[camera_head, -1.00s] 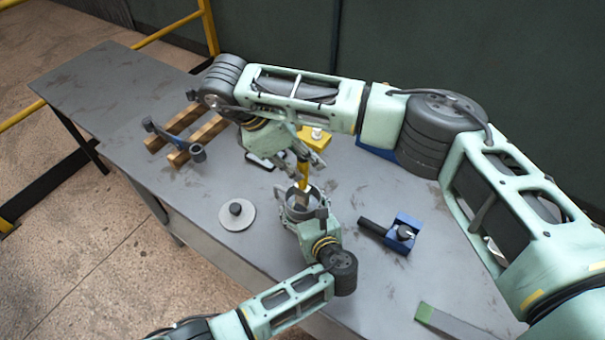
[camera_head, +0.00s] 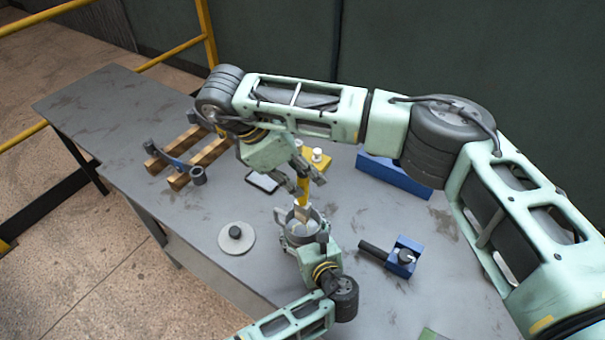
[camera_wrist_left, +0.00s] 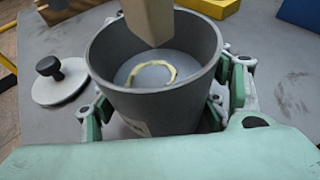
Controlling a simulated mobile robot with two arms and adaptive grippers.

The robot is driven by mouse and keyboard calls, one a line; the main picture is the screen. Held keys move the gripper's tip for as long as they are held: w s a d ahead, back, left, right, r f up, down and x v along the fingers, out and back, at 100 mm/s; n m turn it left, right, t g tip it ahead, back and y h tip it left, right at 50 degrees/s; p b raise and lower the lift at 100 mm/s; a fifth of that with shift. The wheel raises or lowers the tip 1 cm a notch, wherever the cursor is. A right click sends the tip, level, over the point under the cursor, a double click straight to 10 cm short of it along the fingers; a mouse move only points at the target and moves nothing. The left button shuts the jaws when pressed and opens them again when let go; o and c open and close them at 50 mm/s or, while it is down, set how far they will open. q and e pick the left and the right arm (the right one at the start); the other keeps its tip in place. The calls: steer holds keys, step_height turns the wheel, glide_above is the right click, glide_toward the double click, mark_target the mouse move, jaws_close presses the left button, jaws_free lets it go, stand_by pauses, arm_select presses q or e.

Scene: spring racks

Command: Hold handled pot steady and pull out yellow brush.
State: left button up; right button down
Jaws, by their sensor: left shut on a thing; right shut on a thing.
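The grey handled pot (camera_head: 289,236) stands on the table, open at the top. In the left wrist view the pot (camera_wrist_left: 150,112) fills the middle, with a pale ring on its inside floor. My left gripper (camera_head: 308,240) is shut on the pot, its fingers at the pot's sides. My right gripper (camera_head: 302,181) is above the pot, shut on the yellow brush (camera_head: 303,195). The brush hangs roughly upright. Its pale tan lower end also shows in the left wrist view (camera_wrist_left: 150,18), at the pot's mouth and clear of the floor inside.
A grey round lid (camera_head: 237,239) with a dark knob lies left of the pot. A blue block with a black handle (camera_head: 403,256) lies to the right. Behind are wooden bars (camera_head: 207,158), a yellow block (camera_head: 316,166) and a blue box (camera_head: 396,174).

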arm_select(q)
steer(key=shift+f, duration=0.15)
steer(key=o, duration=1.6)
steer(key=shift+o, duration=0.2)
steer(key=v, duration=1.2)
